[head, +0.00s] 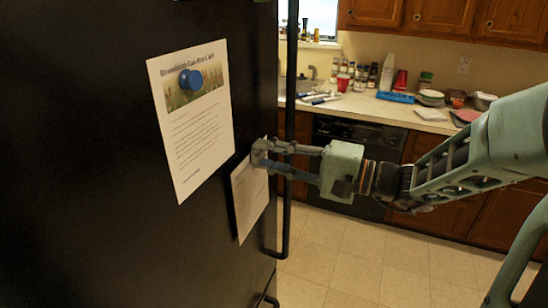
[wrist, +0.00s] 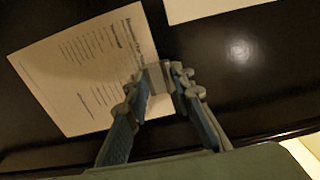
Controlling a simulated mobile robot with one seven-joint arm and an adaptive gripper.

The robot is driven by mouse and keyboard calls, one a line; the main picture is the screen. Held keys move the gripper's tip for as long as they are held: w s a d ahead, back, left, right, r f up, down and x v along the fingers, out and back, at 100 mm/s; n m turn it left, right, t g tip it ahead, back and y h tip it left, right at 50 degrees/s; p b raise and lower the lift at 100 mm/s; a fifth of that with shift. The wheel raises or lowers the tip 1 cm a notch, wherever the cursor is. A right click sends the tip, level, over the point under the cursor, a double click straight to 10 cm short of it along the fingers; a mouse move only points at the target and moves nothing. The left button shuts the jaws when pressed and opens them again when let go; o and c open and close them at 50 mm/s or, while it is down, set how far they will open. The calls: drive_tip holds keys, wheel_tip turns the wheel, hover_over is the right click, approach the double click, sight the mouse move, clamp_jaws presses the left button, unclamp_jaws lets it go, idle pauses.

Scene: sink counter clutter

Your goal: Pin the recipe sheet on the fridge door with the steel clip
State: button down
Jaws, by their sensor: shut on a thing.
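The recipe sheet (head: 249,198), a white printed page, lies against the black fridge door (head: 90,200) near its handle side. In the wrist view the sheet (wrist: 90,65) fills the upper left, with a heading and lines of text. My gripper (head: 258,155) is at the sheet's top edge, close to the door. In the wrist view my gripper (wrist: 162,80) is shut on a small grey piece, apparently the steel clip (wrist: 156,76), at the sheet's edge. The fingers hide most of it. I cannot tell whether the clip touches the door.
Another printed sheet (head: 195,125) hangs higher and left under a blue round magnet (head: 191,80). The fridge's long vertical handle (head: 288,110) is just right of the recipe sheet, behind my fingers. A cluttered counter (head: 375,108) stands at the back; the tiled floor (head: 350,255) is clear.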

drive_tip(key=shift+w+a, duration=0.2)
drive_tip(key=shift+a, duration=0.3)
idle(0.8)
drive_tip(key=c, duration=1.6)
unclamp_jaws()
drive_tip(key=shift+a, duration=0.1)
drive_tip(key=shift+v, duration=4.55)
